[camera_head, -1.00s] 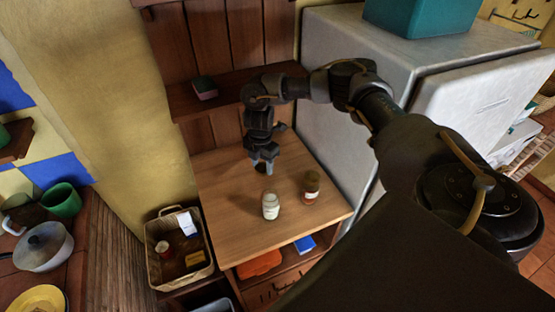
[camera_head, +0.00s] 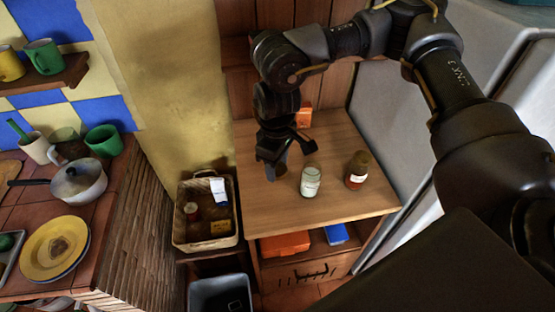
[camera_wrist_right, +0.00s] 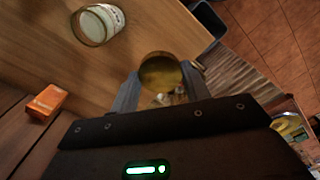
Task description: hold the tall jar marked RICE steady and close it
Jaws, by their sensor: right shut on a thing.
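A clear glass jar with a white label and pale contents (camera_head: 311,182) stands upright on the wooden table. It also shows in the right wrist view (camera_wrist_right: 97,24), with its mouth uncovered; I cannot read its label. My right gripper (camera_head: 275,172) is above the table, left of this jar and apart from it. In the right wrist view my right gripper (camera_wrist_right: 157,85) is shut on a round, yellowish-brown lid (camera_wrist_right: 160,73). In the head view this lid is hard to make out. My left gripper is not in view.
A wicker basket (camera_head: 180,238) is left of the table, with a grey bin (camera_head: 221,292) in front. The front tabletop is clear.

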